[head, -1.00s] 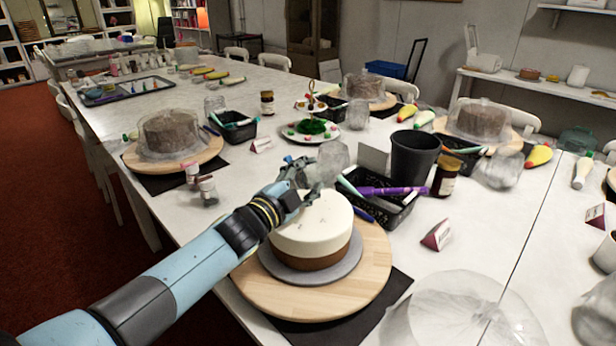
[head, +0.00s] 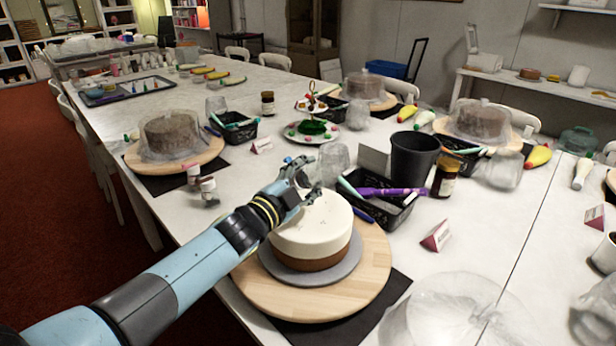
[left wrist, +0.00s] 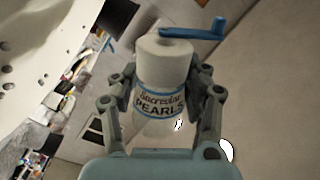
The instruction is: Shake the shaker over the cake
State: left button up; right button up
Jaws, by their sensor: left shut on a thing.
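The cake (head: 312,232), cream on top and brown below, sits on a grey board (head: 310,272) on a round wooden turntable (head: 258,292). My left gripper (head: 307,184) is over the cake's far left edge. In the left wrist view it is shut on the shaker (left wrist: 160,82), a clear jar with a white cap and a blue-edged label reading "PEARLS". The shaker is mostly hidden by the fingers in the head view. A few dark specks show on the cake top, which also shows in the left wrist view (left wrist: 35,65). My right gripper is out of view.
A black basket (head: 395,212) with pens and a black cup (head: 412,160) stand right of the cake. A clear glass (head: 335,160) stands behind it. Small jars (head: 208,190) stand to the left. A clear dome (head: 455,310) lies at front right.

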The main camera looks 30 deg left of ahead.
pick_arm(q)
jog(key=shift+a+n+p, duration=0.25)
jog(key=shift+n+p, duration=0.25)
jog(key=shift+d+r+p, duration=0.25)
jog(key=shift+p, duration=0.05)
jog(key=shift+a+f+b, duration=0.25)
jog(key=shift+f+b, duration=0.1)
jog(key=shift+b, duration=0.05)
jog(key=shift+a+r+n+p, duration=0.1)
jog(key=shift+r+n+p, duration=0.15)
jog(key=shift+n+p, duration=0.25)
